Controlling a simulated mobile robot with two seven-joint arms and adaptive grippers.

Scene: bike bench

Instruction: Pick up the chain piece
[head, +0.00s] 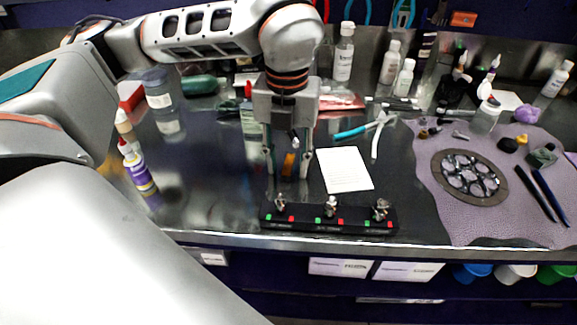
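My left gripper (288,172) points straight down over the bench, left of the white paper. Its two fingers are apart. A small orange-brown piece (289,162) shows between the fingers; I cannot tell whether they touch it. Just in front of the gripper, a black strip (305,222) with red and green marks bears three small metallic pieces, at its left (280,206), middle (330,207) and right (380,209). I cannot tell for sure which thing is the chain piece. My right gripper is not in view.
A white paper sheet (345,169) and blue-handled pliers (365,128) lie right of the gripper. A purple mat (440,215) with a round metal part (469,176) covers the right side. Bottles stand behind; a purple-labelled bottle (138,170) stands left.

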